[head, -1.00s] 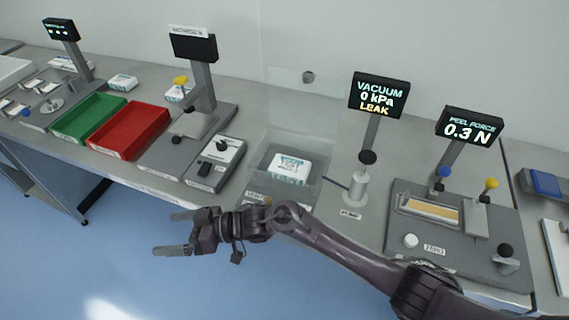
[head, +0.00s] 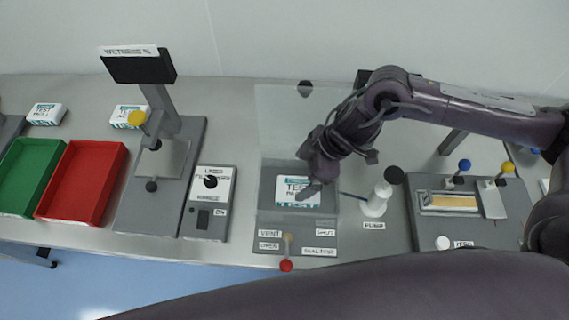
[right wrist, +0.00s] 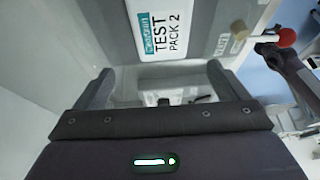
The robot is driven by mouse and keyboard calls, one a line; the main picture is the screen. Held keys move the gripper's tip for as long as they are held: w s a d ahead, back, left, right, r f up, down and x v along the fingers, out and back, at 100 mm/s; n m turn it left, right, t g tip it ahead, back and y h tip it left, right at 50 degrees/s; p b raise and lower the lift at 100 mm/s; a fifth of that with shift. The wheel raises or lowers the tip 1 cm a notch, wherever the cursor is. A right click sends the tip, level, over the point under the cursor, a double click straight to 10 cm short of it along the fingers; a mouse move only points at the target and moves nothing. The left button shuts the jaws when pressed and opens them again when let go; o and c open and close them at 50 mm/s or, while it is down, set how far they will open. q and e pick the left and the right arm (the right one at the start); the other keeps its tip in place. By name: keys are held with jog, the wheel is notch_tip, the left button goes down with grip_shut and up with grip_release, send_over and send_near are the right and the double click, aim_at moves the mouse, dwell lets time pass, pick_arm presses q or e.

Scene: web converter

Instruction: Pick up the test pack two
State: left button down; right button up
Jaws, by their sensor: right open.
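Test pack two (head: 292,187), a white box with a teal and dark label, lies in the grey open chamber (head: 268,206) of the seal tester. Its label reads "TEST PACK 2" in the right wrist view (right wrist: 160,35). My right gripper (head: 308,188) is above the chamber and covers part of the pack's right side. In the right wrist view my gripper (right wrist: 160,82) is open and empty, with its fingers wide apart. The pack shows beyond the fingertips, not between them. My left gripper is not in view.
A clear upright lid (head: 284,120) stands behind the chamber. A red-knobbed vent lever (head: 286,264) is in front, and a white cylinder (head: 376,200) with a black knob is to the right. Other white packs (head: 46,113) lie behind the green and red trays (head: 82,185).

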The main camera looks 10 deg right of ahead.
aim_at(300, 189)
jog(key=shift+s+d, duration=0.15)
jog(key=shift+d, duration=0.75)
jog(key=shift+s+d+h, duration=0.2)
jog(key=shift+s+h, duration=0.1)
jog(key=shift+s+a+f+p, duration=0.2)
jog(key=shift+f+p, duration=0.1)
jog(key=shift+f, duration=0.25)
jog(key=shift+s+a+f+p, duration=0.15)
jog(key=shift+f+p, duration=0.1)
jog(key=shift+f, duration=0.3)
jog(key=x, duration=0.1)
jog(key=p+x, duration=0.1)
jog(key=shift+w+a+f+p, duration=0.2)
jog(key=shift+w+a+p, duration=0.05)
jog(key=shift+p, duration=0.05)
jog(key=shift+x, duration=1.2)
jog(key=shift+d, duration=0.1)
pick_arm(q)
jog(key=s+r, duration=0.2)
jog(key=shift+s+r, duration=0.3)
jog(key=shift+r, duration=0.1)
pick_arm(e)
jog(key=shift+f, duration=0.15)
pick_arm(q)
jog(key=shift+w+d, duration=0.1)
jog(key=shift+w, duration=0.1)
pick_arm(e)
jog(key=shift+f, duration=0.1)
